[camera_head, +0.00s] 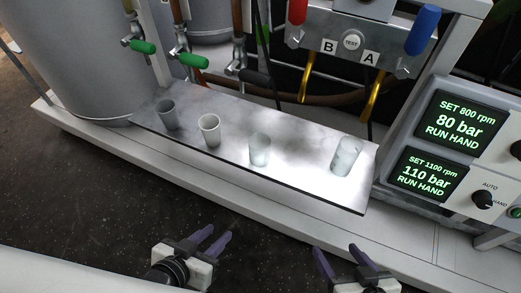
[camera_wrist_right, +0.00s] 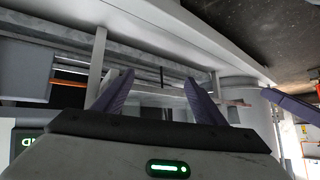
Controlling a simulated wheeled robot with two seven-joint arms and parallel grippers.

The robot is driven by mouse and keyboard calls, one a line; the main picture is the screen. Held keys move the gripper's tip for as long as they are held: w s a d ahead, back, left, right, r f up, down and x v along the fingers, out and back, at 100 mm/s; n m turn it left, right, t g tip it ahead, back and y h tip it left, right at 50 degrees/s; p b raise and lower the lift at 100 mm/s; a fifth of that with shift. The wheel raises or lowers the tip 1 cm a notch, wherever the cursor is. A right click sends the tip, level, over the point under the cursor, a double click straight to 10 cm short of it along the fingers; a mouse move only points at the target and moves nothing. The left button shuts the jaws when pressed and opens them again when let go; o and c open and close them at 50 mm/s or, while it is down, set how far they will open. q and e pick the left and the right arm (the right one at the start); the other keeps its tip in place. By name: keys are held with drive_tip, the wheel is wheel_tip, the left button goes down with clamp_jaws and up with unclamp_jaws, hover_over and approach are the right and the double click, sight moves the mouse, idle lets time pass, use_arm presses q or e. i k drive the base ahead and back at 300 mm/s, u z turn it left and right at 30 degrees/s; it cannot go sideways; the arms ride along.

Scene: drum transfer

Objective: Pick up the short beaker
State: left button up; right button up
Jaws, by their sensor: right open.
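Several beakers stand upright in a row on a grey metal shelf (camera_head: 290,165) in the head view. From left to right are a grey one (camera_head: 167,115), a whitish one (camera_head: 209,131), a clear one (camera_head: 259,150) and a larger-looking clear one (camera_head: 346,157). I cannot tell for sure which is the short beaker. My left gripper (camera_head: 213,239), with purple fingers, is apart and empty below the shelf's left part. My right gripper (camera_head: 339,260) is open and empty below the shelf's right end. In the right wrist view, its fingers (camera_wrist_right: 160,95) are spread with nothing between them; no beaker is clearly visible there.
A control panel with green displays (camera_head: 452,123) stands right of the shelf. Valves with green handles (camera_head: 190,61) and a red-and-blue-handled unit (camera_head: 352,42) are behind it. A large grey tank (camera_head: 75,60) is at left. A white frame beam (camera_head: 230,188) runs in front of the shelf.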

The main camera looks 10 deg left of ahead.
sight(259, 143)
drive_tip(key=u, duration=3.25)
drive_tip(key=i, duration=1.4)
drive_tip(key=z, duration=3.4)
drive_tip(key=i, duration=0.5)
drive_tip(key=u, duration=0.05)
